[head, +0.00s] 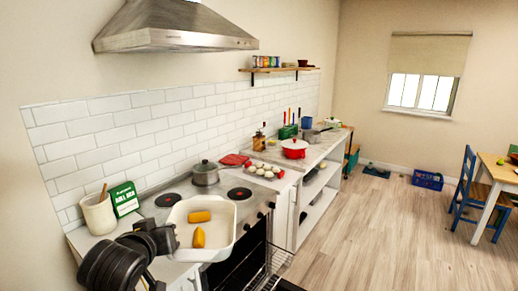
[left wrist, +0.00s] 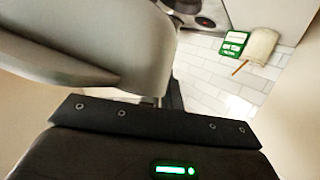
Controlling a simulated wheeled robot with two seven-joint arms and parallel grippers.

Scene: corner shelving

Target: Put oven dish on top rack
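The white oven dish (head: 215,248) is in front of the stove's near left corner in the head view, with two yellow corn pieces (head: 198,237) in it. My left gripper (head: 173,240) is shut on the dish's left edge and holds it up, roughly level. In the left wrist view, the dish (left wrist: 85,45) fills the upper left as a grey shape, its edge running to the dark gripper. The oven (head: 248,255) stands open below, with a wire rack (head: 272,266) extending out. The dish hides part of the oven. My right gripper is not in view.
A pot (head: 205,175) stands on the stove (head: 247,207). A utensil crock (head: 98,214) and a green box (head: 124,199) stand left on the counter. An egg tray (head: 263,172) and red pot (head: 294,149) are farther right. The floor (head: 370,225) right of the counter is clear.

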